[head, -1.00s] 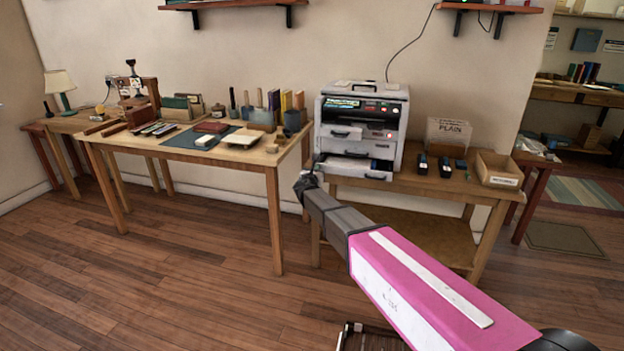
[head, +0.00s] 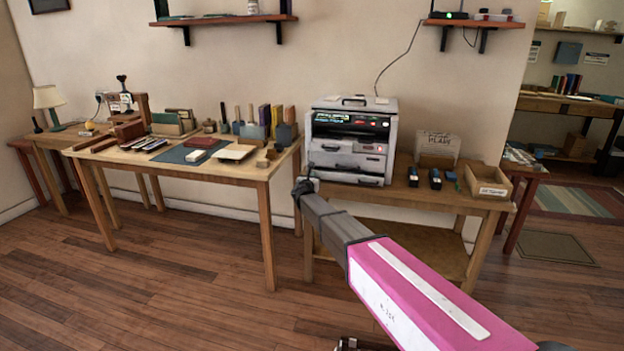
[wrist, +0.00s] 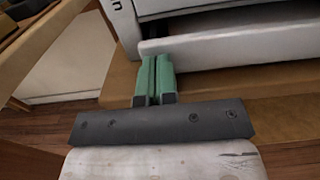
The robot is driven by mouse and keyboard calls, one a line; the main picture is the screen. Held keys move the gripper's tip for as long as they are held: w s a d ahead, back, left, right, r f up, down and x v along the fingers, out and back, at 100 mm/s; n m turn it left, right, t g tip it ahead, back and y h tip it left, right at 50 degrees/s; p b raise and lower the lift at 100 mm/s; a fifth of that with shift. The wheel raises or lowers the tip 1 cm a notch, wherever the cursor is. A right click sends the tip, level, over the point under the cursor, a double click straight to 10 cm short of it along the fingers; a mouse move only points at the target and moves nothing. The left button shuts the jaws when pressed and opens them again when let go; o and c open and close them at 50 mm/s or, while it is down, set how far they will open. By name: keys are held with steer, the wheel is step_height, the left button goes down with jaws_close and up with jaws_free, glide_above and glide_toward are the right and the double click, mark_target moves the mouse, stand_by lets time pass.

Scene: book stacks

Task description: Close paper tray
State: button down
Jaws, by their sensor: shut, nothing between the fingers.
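The light grey printer (head: 398,125) stands on the right-hand wooden table. In the head view my gripper (head: 302,187) is at the printer's lower left corner, small and dark.
The table (head: 455,200) holds dark cartridges (head: 435,179), an open cardboard box (head: 488,180) and a box marked "PLAIN" (head: 437,143) right of the printer. A desk (head: 190,170) with books and tools stands left. Wooden floor (head: 150,290) in front is clear.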

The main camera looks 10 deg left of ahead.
steer(key=c, duration=1.7)
jaws_free()
steer(key=s, duration=1.3)
steer(key=shift+s+a, duration=0.15)
steer(key=shift+a, duration=0.05)
steer(key=shift+c, duration=0.2)
steer(key=o, duration=0.3)
steer(key=shift+s+d, duration=0.1)
steer(key=shift+s, duration=0.15)
steer(key=w+d+r+m+g+h, duration=0.1)
steer(key=d+m+g+h, duration=0.15)
steer(key=d+m, duration=0.8)
steer(key=w+d+r+m+g+h, duration=0.15)
steer(key=d+m+h, duration=0.25)
steer(key=d+m, duration=0.65)
steer(key=x, duration=1)
steer(key=shift+w+a+f+m, duration=0.2)
steer(key=shift+w+a+m, duration=0.05)
steer(key=shift+a+m, duration=0.1)
